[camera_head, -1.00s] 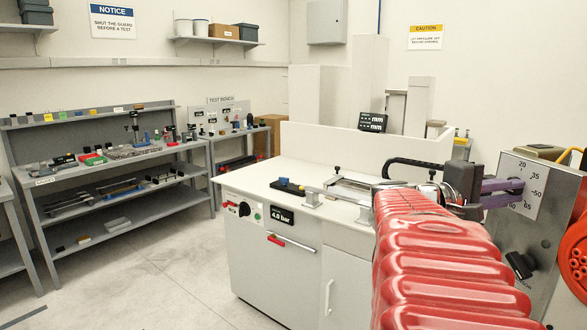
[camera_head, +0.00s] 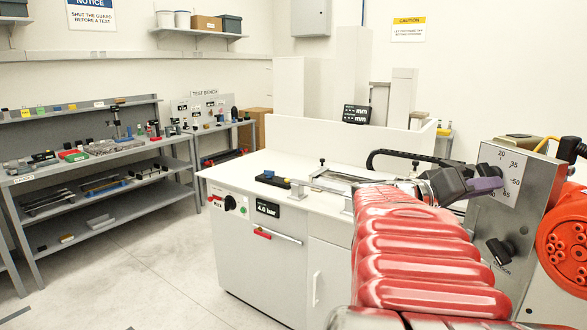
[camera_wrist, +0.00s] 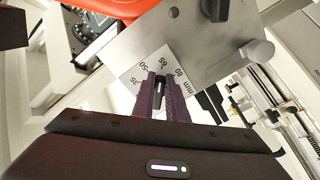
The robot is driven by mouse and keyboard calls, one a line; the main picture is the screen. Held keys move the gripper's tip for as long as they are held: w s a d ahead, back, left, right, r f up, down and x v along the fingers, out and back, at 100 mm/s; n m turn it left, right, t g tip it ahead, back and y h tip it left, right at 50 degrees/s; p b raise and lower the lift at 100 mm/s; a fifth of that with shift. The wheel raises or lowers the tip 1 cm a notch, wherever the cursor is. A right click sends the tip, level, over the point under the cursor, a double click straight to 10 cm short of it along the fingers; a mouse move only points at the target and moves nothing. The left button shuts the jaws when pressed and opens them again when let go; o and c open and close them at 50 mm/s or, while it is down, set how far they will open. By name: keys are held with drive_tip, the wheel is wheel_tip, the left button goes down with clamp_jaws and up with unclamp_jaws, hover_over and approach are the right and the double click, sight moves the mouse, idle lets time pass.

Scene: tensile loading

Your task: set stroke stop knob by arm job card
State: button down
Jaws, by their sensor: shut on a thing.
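The stroke stop dial plate (camera_head: 505,170) is a white plate on a grey metal panel, marked 20, 35, 50, 65 and more. It also shows in the wrist view (camera_wrist: 140,72), marked 35, 50, 65, 80 and mm. My gripper (camera_head: 492,185) is at the dial's face. In the wrist view its purple fingers (camera_wrist: 162,95) are shut on the dark stroke stop knob (camera_wrist: 160,88) at the middle of the scale. The fingers hide most of the knob, and I cannot read its setting. I cannot make out a job card.
A second black knob (camera_head: 498,251) sits lower on the panel. An orange-red round part (camera_head: 565,247) is to its right. Open floor lies left.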

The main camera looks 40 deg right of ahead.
drive_tip(key=shift+f, duration=0.35)
drive_tip(key=c, duration=2.1)
unclamp_jaws()
drive_tip(key=o, duration=0.3)
drive_tip(key=shift+r, duration=0.2)
drive_tip(key=shift+o, duration=0.2)
drive_tip(key=shift+w, duration=0.1)
drive_tip(key=v, duration=1.3)
drive_tip(key=shift+a, duration=0.3)
drive_tip(key=shift+w, duration=0.15)
